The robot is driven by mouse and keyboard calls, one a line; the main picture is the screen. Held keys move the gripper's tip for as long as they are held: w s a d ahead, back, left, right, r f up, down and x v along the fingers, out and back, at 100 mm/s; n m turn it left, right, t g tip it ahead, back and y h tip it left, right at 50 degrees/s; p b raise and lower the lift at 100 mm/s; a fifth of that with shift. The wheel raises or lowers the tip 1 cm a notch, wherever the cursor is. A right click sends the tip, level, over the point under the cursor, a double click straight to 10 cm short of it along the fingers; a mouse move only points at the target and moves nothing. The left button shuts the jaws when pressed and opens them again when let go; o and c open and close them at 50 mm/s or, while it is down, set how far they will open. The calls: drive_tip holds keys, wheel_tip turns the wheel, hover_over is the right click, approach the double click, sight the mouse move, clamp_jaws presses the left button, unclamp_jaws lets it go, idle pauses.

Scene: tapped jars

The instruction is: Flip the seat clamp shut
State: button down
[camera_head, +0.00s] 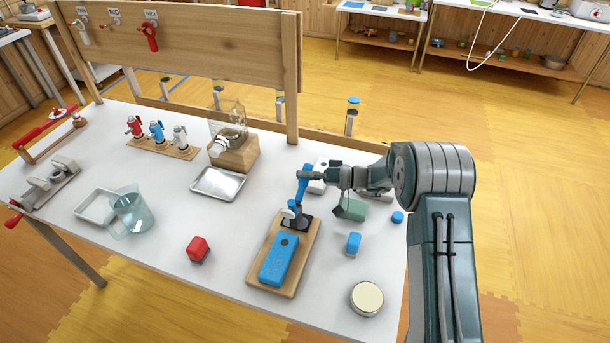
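A wooden base board (305,262) near the table's front right carries a blue block (279,258) and, at its far end, a dark clamp mount. The clamp's blue lever (302,188) stands roughly upright on this mount, with a round white pad low beside it. I take this as the seat clamp, standing open. My gripper (322,175) reaches in from the right, with its tip at the lever's upper part. It looks touching or very close, but the fingers are too small and overlapped to show whether they are open or shut.
A blue piece (353,243), a round lidded tin (367,298) and a green block (350,210) lie right of the board. A red block (197,248), metal tray (218,184) and clear pitcher (132,214) lie left. A glass jar on a wooden stand (234,155) stands behind.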

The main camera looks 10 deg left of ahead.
sight(303, 184)
drive_tip(key=shift+d+n, duration=0.25)
drive_tip(key=shift+n, duration=0.05)
idle(0.4)
drive_tip(key=shift+s+r+n, duration=0.4)
drive_tip(key=shift+r+n, duration=0.2)
drive_tip(key=shift+n, duration=0.2)
drive_tip(key=s+n, duration=0.1)
drive_tip(key=s+r+n+t+h, duration=0.1)
drive_tip(key=n, duration=0.1)
drive_tip(key=shift+a+r, duration=0.15)
drive_tip(key=shift+r, duration=0.15)
drive_tip(key=s+n, duration=0.1)
drive_tip(key=s+n+h, duration=0.1)
drive_tip(key=n, duration=0.1)
drive_tip(key=shift+a+r+t, duration=0.1)
drive_tip(key=shift+r+t, duration=0.2)
drive_tip(key=shift+r, duration=0.05)
drive_tip(key=shift+s+a+n+t, duration=0.2)
drive_tip(key=shift+s+n+t, duration=0.2)
drive_tip(key=shift+s+n, duration=0.6)
drive_tip(key=shift+w, duration=0.1)
drive_tip(key=shift+c, duration=2.3)
unclamp_jaws()
drive_tip(key=shift+r, duration=0.1)
